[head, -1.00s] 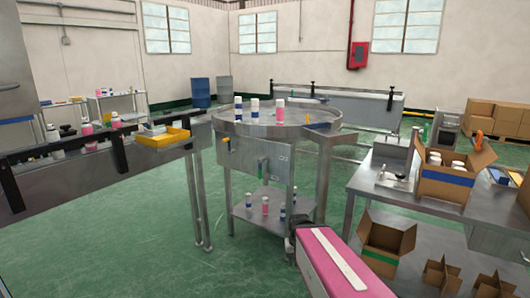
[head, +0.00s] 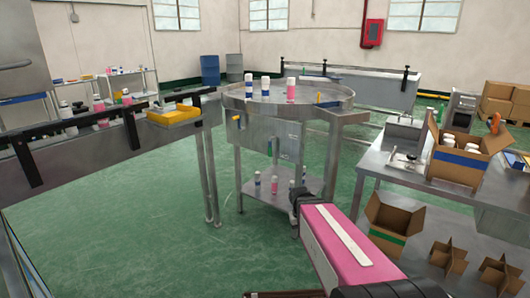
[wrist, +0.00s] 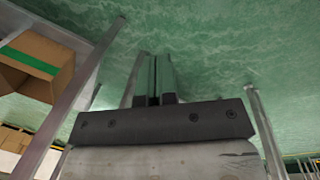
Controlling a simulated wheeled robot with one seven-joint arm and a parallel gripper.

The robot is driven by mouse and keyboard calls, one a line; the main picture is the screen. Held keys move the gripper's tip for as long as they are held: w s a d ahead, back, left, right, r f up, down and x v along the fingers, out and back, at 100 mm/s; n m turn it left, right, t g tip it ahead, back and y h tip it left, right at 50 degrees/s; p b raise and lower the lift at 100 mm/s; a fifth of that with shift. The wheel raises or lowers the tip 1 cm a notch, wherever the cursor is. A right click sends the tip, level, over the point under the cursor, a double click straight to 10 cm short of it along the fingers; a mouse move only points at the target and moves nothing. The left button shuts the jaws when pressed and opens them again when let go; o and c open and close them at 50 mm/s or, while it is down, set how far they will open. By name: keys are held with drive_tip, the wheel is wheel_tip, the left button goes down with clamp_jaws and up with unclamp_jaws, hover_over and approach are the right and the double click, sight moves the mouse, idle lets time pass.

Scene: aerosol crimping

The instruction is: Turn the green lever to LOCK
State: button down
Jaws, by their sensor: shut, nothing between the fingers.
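A small green lever (head: 270,147) appears on the front panel of the round metal table, too small to read its position or any LOCK marking. My gripper (wrist: 158,78) shows in the wrist view with its two fingers together and nothing between them, over the green floor. In the head view my pink and white arm reaches toward the round table, and its dark end is in front of the table's lower shelf. The fingers are not clear there. The gripper is apart from the lever, which I cannot make out in the wrist view.
The round table (head: 345,98) carries several bottles, with more on its lower shelf (head: 250,193). A conveyor (head: 90,155) with a yellow tray (head: 172,116) stands left. A workbench (head: 420,176) with cartons stands right. An open box (head: 390,222) sits below it. Floor at left front is clear.

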drive_tip(key=w+a+r+n+h, duration=0.15)
drive_tip(key=w+a+h, duration=0.25)
drive_tip(key=w, duration=0.9)
drive_tip(key=w+a+r+n+h, duration=0.1)
drive_tip(key=w+a+r+h, duration=0.25)
drive_tip(key=w, duration=0.85)
drive_tip(key=w+a+r+m+t+h, duration=0.1)
drive_tip(key=w+a+r+h, duration=0.3)
drive_tip(key=a, duration=0.3)
drive_tip(key=w+a+r+t+h, duration=0.1)
drive_tip(key=w+a+r+h, duration=0.1)
drive_tip(key=w+a+r, duration=0.35)
drive_tip(key=w+a+r+m+t+h, duration=0.1)
drive_tip(key=w+a+r+h, duration=0.2)
drive_tip(key=w+a, duration=0.45)
drive_tip(key=shift+s+d, duration=0.35)
drive_tip(key=shift+d, duration=1.7)
drive_tip(key=shift+s+d, duration=0.4)
drive_tip(key=shift+d, duration=1.65)
drive_tip(key=shift+s+d, duration=0.35)
drive_tip(key=shift+d, duration=1.7)
